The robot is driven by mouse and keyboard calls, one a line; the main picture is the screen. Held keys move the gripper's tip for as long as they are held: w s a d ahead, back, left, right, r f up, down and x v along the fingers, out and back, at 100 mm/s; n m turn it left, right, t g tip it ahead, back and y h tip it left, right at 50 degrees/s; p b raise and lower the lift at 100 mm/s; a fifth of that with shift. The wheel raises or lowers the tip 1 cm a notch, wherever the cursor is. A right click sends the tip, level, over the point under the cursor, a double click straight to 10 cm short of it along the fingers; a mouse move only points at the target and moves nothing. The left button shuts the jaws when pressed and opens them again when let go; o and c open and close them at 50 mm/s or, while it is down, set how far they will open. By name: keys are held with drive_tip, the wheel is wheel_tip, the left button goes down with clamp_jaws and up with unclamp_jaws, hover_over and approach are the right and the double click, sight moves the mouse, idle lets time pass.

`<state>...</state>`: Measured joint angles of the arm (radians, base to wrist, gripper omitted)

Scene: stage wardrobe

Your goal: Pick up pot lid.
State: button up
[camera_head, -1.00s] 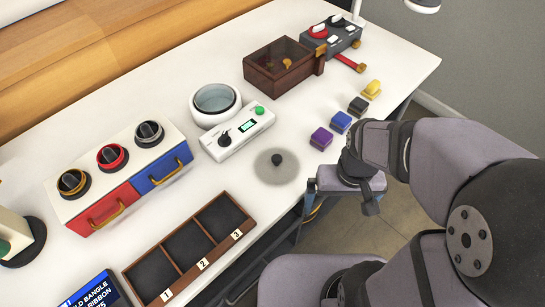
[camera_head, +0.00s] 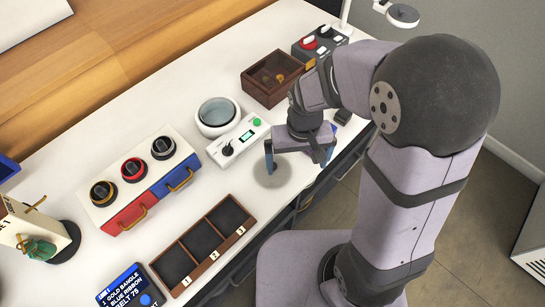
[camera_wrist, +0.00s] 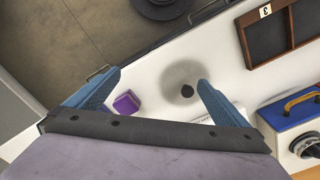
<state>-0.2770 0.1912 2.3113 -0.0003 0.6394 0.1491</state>
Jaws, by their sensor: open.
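The pot lid (camera_head: 268,183) is a translucent grey disc lying flat on the white table. Its dark knob (camera_wrist: 187,91) shows in the wrist view, on the lid's grey disc (camera_wrist: 183,72); in the head view my gripper hides the knob. My gripper (camera_head: 298,160) is open and empty above the table, pointing down, with one blue finger over the lid's upper part in the picture. In the wrist view my gripper (camera_wrist: 158,82) has its fingers wide apart, with the lid between them but close to the right finger. I see no contact with the lid.
A purple block (camera_wrist: 126,103) sits between the fingers, towards the left one. A three-section tray (camera_head: 197,254), a white device with a dial (camera_head: 241,140) and a white pot (camera_head: 217,117) stand near the lid. The table's front edge is close by.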

drive_tip(key=shift+n, duration=0.4)
drive_tip(key=a+p, duration=0.1)
drive_tip(key=a, duration=0.1)
drive_tip(key=w+a+r+p, duration=0.1)
drive_tip(key=a, duration=0.1)
drive_tip(key=w+a+r+p, duration=0.1)
drive_tip(key=a, duration=0.1)
drive_tip(key=shift+a+f+p, duration=0.15)
drive_tip(key=shift+f+p, duration=0.6)
drive_tip(key=shift+f, duration=2.95)
drive_tip(key=c, duration=0.9)
